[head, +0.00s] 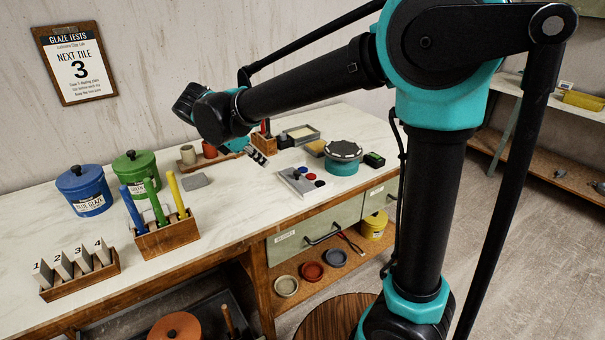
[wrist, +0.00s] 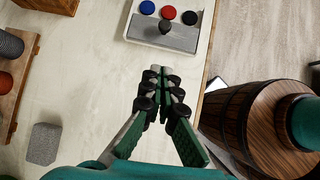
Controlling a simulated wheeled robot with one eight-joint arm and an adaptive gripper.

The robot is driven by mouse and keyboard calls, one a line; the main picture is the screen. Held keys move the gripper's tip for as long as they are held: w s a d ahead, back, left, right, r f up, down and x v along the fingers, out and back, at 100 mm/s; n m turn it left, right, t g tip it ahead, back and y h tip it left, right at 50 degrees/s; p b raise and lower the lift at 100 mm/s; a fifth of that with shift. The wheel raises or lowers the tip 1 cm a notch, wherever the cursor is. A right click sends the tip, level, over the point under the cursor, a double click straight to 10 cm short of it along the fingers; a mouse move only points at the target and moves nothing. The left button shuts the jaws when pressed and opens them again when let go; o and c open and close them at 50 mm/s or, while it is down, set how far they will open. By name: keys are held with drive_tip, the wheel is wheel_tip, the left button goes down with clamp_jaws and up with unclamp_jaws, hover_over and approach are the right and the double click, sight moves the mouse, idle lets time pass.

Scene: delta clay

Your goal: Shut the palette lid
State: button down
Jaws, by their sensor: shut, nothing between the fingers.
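The palette (head: 289,186) is a shallow white tray on the worktop. It also shows at the top of the wrist view (wrist: 129,36). Its flat grey lid (wrist: 185,42) with a dark knob (wrist: 165,27) covers the part nearest my gripper in that view. Blue, red and dark wells (wrist: 168,12) show uncovered beyond the lid. My gripper (head: 260,158) is above the worktop, to the left of the palette in the head view. In the wrist view its fingers (wrist: 162,80) are together and empty, apart from the lid.
A teal turntable (head: 343,168) stands right of the palette, with small boxes behind. A grey block (head: 194,181) lies left on the worktop. Blue (head: 82,192) and green (head: 135,173) jars and a wooden tool holder (head: 168,238) stand farther left. The palette is near the worktop's front edge.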

drive_tip(key=s+n, duration=0.1)
approach(305, 178)
drive_tip(key=shift+h, duration=0.3)
drive_tip(key=a, duration=0.1)
drive_tip(key=s+a+f, duration=0.1)
drive_tip(key=a, duration=0.1)
drive_tip(key=s+a+f, duration=0.1)
drive_tip(key=shift+s+a, duration=0.15)
drive_tip(key=shift+w+d+f, duration=0.25)
drive_tip(key=shift+w+d, duration=0.3)
drive_tip(key=shift+d, duration=0.05)
drive_tip(key=shift+w+d+f, duration=0.25)
drive_tip(key=shift+w+d, duration=0.3)
drive_tip(key=shift+d, duration=0.1)
drive_tip(key=shift+w+d+f, duration=0.1)
drive_tip(key=shift+w+d, duration=0.3)
drive_tip(key=shift+d, duration=0.1)
drive_tip(key=w+d, duration=0.2)
drive_tip(key=d, duration=0.1)
drive_tip(key=w+d, duration=0.1)
drive_tip(key=d, duration=0.1)
drive_tip(key=shift+w, duration=0.3)
drive_tip(key=shift+n, duration=0.3)
